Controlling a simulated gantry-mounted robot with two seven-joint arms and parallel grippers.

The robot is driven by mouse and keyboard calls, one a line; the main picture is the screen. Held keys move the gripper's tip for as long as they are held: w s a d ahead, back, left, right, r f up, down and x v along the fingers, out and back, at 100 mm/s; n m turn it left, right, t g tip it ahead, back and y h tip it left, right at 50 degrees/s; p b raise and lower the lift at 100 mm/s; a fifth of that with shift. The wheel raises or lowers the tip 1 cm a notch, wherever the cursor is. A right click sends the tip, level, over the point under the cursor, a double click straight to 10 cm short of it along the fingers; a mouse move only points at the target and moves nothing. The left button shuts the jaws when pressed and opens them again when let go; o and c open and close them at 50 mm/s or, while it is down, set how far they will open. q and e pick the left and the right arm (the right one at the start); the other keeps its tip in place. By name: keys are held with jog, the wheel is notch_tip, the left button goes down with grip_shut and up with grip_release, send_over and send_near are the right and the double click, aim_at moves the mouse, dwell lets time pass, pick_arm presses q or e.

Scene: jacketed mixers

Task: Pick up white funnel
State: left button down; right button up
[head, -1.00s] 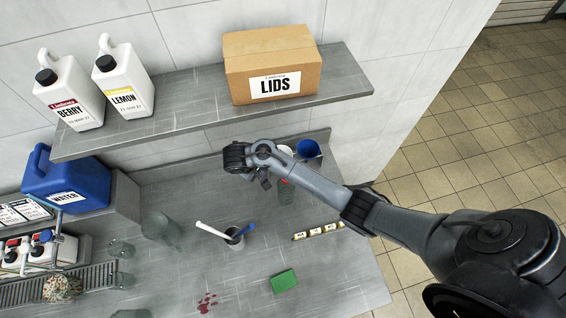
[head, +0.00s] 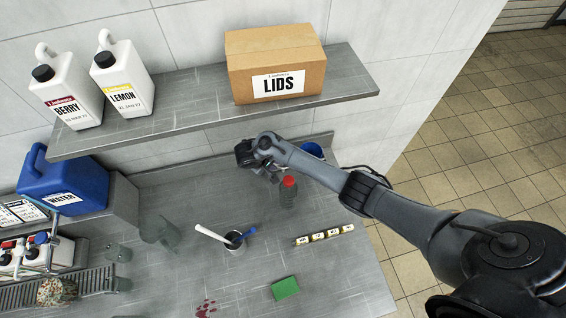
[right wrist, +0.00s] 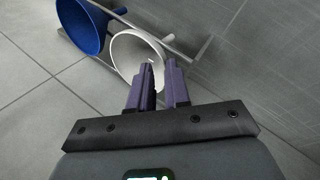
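The white funnel (right wrist: 137,52) shows in the right wrist view with its wide mouth toward the camera, beside a blue funnel (right wrist: 82,26). My right gripper (right wrist: 161,68) is at the right side of its rim. A narrow gap shows between its two dark fingers, and I cannot tell whether they touch the rim. In the head view my right gripper (head: 268,175) is above the back of the counter and the white funnel is hidden behind my arm. The blue funnel (head: 311,151) shows just right of it. My left gripper is not in view.
A red-capped bottle (head: 288,192) stands close in front of my right gripper. The shelf (head: 190,115) with the LIDS box (head: 275,65) hangs above.

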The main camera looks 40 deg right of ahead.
jog(key=shift+x, duration=1.55)
grip_shut()
jog(key=shift+r, duration=0.1)
